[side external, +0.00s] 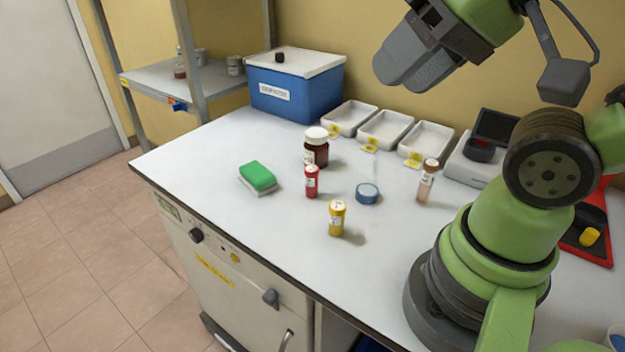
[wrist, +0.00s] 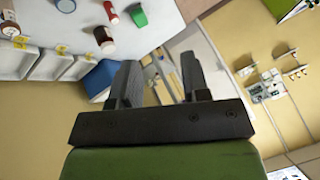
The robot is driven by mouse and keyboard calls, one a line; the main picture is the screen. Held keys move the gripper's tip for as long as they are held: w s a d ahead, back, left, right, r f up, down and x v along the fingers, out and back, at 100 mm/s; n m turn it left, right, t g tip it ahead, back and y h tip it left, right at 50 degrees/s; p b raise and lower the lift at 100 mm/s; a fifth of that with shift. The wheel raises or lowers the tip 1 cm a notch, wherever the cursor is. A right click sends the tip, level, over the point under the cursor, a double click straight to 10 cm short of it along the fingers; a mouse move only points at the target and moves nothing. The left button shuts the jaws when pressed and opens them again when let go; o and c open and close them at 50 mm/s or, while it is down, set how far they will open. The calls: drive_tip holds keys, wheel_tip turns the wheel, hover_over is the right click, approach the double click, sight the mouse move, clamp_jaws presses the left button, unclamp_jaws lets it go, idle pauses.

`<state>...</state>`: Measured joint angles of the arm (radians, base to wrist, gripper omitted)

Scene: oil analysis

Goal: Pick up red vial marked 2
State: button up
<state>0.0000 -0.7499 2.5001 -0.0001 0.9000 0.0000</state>
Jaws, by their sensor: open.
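A red vial (side external: 311,181) with a white label stands upright on the white bench, just in front of a brown jar with a white cap (side external: 316,146). The number on its label is too small to read. In the wrist view the red vial (wrist: 111,13) is near the top edge, beside the brown jar (wrist: 104,38). A yellow vial (side external: 337,218) stands in front and to the right, and a pale brown vial (side external: 427,180) further right. My gripper (side external: 402,72) is high above the back of the bench, empty. Its two fingers (wrist: 158,80) are apart in the wrist view.
A green sponge (side external: 257,176) lies left of the red vial, and a blue tape roll (side external: 367,193) right of it. White trays (side external: 385,130) and a blue box (side external: 296,88) line the back. A scale (side external: 474,165) stands right. The bench's front left is clear.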

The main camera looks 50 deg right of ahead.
drive_tip(key=shift+o, duration=0.2)
drive_tip(key=o, duration=0.3)
